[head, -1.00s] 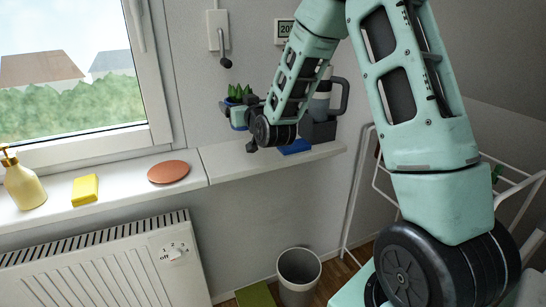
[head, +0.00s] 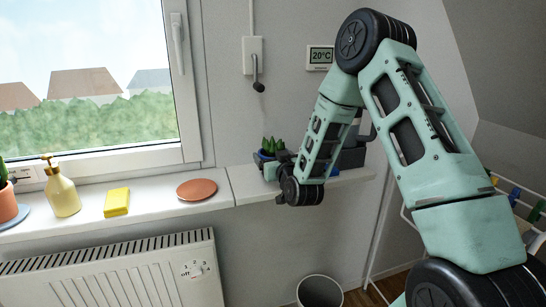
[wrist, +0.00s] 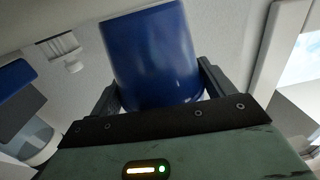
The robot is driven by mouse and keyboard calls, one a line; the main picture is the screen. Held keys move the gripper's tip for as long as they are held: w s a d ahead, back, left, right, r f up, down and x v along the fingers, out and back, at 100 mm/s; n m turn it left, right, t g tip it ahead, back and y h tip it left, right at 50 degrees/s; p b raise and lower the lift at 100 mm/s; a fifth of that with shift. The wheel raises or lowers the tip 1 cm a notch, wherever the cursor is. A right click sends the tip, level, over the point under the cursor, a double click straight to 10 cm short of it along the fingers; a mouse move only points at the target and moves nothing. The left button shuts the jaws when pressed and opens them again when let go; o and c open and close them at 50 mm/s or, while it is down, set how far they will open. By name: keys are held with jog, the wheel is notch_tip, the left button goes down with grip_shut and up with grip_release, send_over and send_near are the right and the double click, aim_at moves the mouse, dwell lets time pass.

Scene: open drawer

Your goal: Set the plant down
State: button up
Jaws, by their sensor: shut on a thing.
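The plant is a green spiky succulent (head: 272,145) in a blue pot (head: 264,155), at the right part of the window ledge in the head view. The blue pot (wrist: 150,55) fills the upper middle of the wrist view, between the two dark fingers. My gripper (wrist: 158,90) is shut on the pot. In the head view my gripper (head: 276,166) is partly hidden by my wrist. The pot's underside is hidden, so I cannot tell whether it touches the ledge. An empty round terracotta saucer (head: 197,189) lies on the ledge to the left.
A yellow sponge (head: 117,202), a soap dispenser (head: 63,192) and another plant in a terracotta pot (head: 6,204) stand further left. A blue item (head: 333,172) and a dark grey object (head: 351,158) are behind my forearm. A radiator (head: 120,275) and a bin (head: 320,290) are below.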

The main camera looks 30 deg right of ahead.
jog(key=shift+r, duration=0.1)
jog(key=o, duration=1.3)
jog(key=shift+f, duration=0.2)
jog(key=shift+r, duration=0.1)
jog(key=shift+p+v, duration=3.05)
jog(key=shift+v, duration=2.95)
jog(key=shift+r, duration=0.1)
